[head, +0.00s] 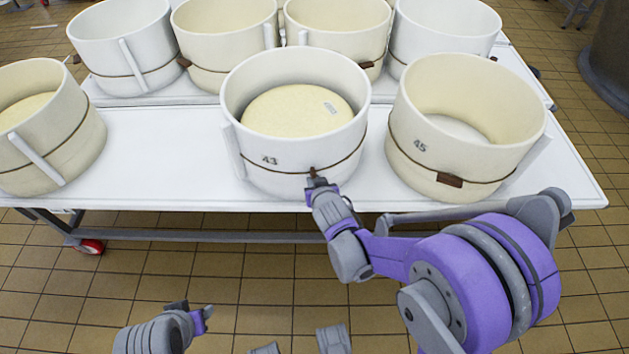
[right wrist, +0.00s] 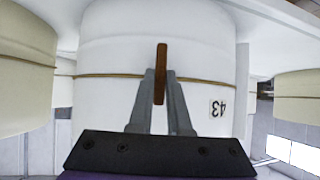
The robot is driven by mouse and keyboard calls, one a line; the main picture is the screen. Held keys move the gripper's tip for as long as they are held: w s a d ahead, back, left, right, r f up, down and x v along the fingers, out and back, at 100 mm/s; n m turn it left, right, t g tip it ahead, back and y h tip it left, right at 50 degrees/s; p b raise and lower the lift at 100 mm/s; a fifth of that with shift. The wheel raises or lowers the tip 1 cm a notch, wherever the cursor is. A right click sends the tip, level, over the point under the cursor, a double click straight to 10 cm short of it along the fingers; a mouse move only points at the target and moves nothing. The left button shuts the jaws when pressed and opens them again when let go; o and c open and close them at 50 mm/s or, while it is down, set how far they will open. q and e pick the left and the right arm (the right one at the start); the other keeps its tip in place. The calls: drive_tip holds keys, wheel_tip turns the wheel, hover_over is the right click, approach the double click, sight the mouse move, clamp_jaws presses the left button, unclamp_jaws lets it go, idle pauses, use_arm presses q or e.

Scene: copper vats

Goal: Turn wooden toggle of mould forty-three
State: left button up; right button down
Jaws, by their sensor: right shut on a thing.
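Mould 43 (head: 290,165) is a white round mould at the front middle of the table, with a pale cheese (head: 295,110) inside. It fills the middle of the right wrist view (right wrist: 120,110), its number upside down there. A brown cord (right wrist: 105,75) runs around it. Its wooden toggle (right wrist: 161,60) stands upright in that view, across the cord's line. My right gripper (right wrist: 163,88) is shut on the toggle; in the head view the gripper (head: 315,183) hides most of it. My left gripper (head: 195,315) is low at the left, away from the table, its jaws unclear.
Mould 45 (head: 455,160) stands close to the right, its toggle (head: 449,180) lying along the cord. Another mould (head: 70,150) stands at the far left, and several more stand behind. The white table (head: 165,170) is bare between the left mould and mould 43.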

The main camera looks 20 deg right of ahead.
drive_tip(key=c, duration=0.9)
unclamp_jaws()
drive_tip(key=shift+o, duration=0.2)
drive_tip(key=p+v, duration=0.2)
drive_tip(key=v, duration=0.8)
drive_tip(key=shift+s+r+p, duration=0.3)
